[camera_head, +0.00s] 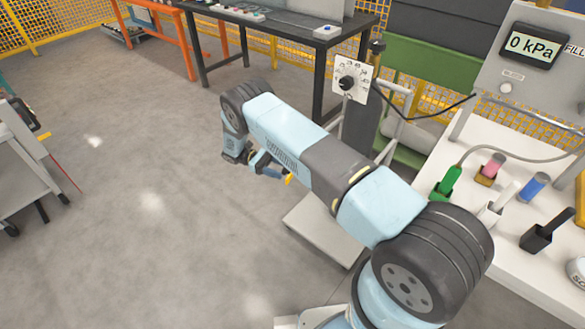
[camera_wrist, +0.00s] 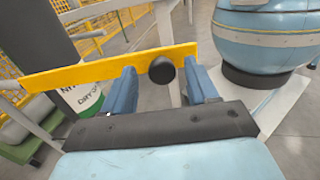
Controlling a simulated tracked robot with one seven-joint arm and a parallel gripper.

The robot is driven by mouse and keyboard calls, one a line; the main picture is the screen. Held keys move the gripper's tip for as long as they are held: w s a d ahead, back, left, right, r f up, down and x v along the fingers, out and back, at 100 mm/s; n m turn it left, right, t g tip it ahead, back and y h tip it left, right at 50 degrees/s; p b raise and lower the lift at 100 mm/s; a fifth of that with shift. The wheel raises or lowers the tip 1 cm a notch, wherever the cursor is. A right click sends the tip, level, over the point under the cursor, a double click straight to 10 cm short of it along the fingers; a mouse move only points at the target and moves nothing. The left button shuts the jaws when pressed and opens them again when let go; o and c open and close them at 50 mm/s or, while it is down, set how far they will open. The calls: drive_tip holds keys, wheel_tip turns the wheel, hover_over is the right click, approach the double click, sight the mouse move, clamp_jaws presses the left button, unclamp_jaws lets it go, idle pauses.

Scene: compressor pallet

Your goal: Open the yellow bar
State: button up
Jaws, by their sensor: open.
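The yellow bar (camera_wrist: 95,69) runs across the wrist view, from the left side to just past the middle. A round black knob (camera_wrist: 162,70) sits near its right end. My gripper (camera_wrist: 160,77) is open, with its two blue fingers on either side of the knob and apart from it at the sides. I cannot tell how deep the fingers reach past the bar. In the head view a small yellow piece (camera_head: 289,180) shows beside my gripper. My arm hides most of the bar there.
A labelled white and green cylinder (camera_wrist: 85,97) stands behind the bar. A dial box (camera_head: 351,80) on a post stands behind my arm.

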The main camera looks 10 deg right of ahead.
drive_tip(key=s+d+r, duration=0.3)
drive_tip(key=s+r, duration=0.9)
drive_tip(key=s, duration=0.1)
drive_tip(key=shift+s+d+r, duration=0.25)
drive_tip(key=shift+d+r, duration=0.1)
drive_tip(key=shift+r, duration=0.05)
